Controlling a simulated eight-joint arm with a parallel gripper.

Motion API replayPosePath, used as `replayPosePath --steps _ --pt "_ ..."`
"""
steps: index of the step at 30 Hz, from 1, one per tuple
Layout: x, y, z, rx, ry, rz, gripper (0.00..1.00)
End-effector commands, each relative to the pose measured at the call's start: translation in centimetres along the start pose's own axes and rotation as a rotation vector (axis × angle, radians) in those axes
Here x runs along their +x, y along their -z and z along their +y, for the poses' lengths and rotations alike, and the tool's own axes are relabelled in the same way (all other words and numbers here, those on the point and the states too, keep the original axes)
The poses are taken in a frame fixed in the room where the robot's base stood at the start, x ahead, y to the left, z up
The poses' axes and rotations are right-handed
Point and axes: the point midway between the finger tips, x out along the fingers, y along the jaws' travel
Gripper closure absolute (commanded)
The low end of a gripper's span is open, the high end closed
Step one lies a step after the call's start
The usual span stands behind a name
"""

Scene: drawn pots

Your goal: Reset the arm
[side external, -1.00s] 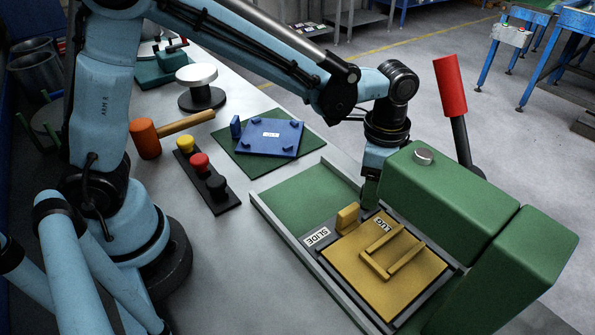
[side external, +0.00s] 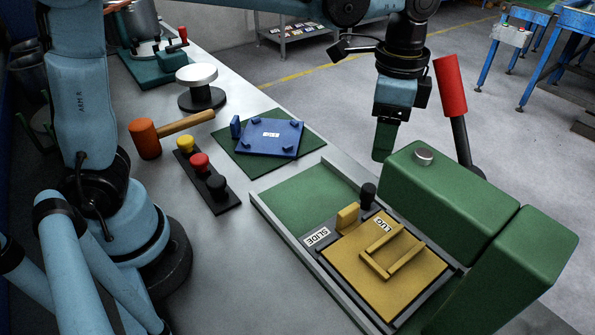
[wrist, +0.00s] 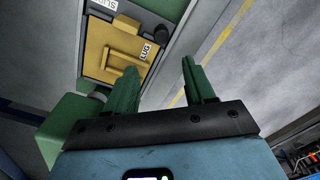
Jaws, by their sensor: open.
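My gripper (side external: 384,142) hangs in the air behind the green press in the side external view, with its green fingers pointing down. In the wrist view the two green fingers (wrist: 160,88) are spread apart with nothing between them. Below lies the yellow plate (side external: 395,280) marked LUG, seated on the slide in the green-floored channel; it also shows in the wrist view (wrist: 98,60). A black knob (side external: 368,195) stands upright at the slide's far edge, apart from my gripper.
The green press (side external: 455,205) with a red-handled lever (side external: 451,86) stands at right. On the bench are a blue plate (side external: 272,138) on a green mat, a button strip (side external: 207,180), an orange mallet (side external: 145,138) and a white-topped stand (side external: 197,75). Air above the bench middle is clear.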

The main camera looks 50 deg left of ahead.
Motion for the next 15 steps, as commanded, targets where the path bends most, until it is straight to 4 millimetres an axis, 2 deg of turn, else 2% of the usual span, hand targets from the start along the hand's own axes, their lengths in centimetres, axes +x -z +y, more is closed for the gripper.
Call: replayPosePath --steps 5,8,11,15 --pt "0.0 -0.2 -0.1 -0.008 0.003 0.004 0.46" --pt "-0.2 -1.1 -0.3 -0.050 0.017 0.025 0.46" --pt "-0.6 -3.0 -0.8 -0.137 0.047 0.073 0.46" --pt "-0.7 -6.5 -1.3 -0.304 0.103 0.168 0.46"
